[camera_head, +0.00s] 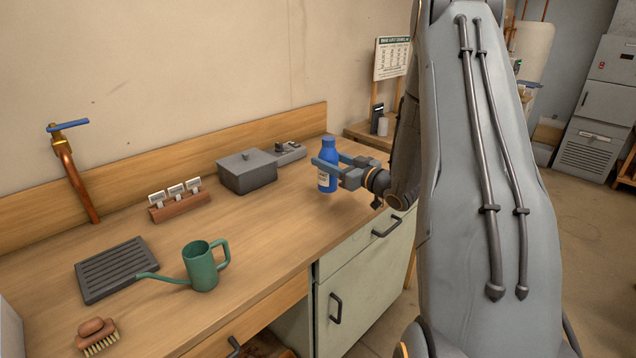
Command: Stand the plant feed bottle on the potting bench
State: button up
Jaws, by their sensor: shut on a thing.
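A blue bottle (327,177) with a white label, the likely plant feed bottle, stands upright at the right end of the wooden bench (240,240). My gripper (328,168) reaches in from the right and is shut on the bottle's body. Its fingers hide part of the bottle. The bottle's base looks at or very near the bench top; I cannot tell whether it touches.
A grey lidded box (247,172) and a small grey device (289,152) are behind the bottle to the left. A label rack (180,200), green watering can (202,268), slatted tray (115,268) and brush (97,338) lie further left. The bench middle is clear.

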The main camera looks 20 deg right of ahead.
aim_at(335, 180)
jog(key=shift+f+p, duration=0.6)
jog(key=shift+f, duration=2.15)
jog(key=shift+f, duration=0.2)
jog(key=o, duration=1.3)
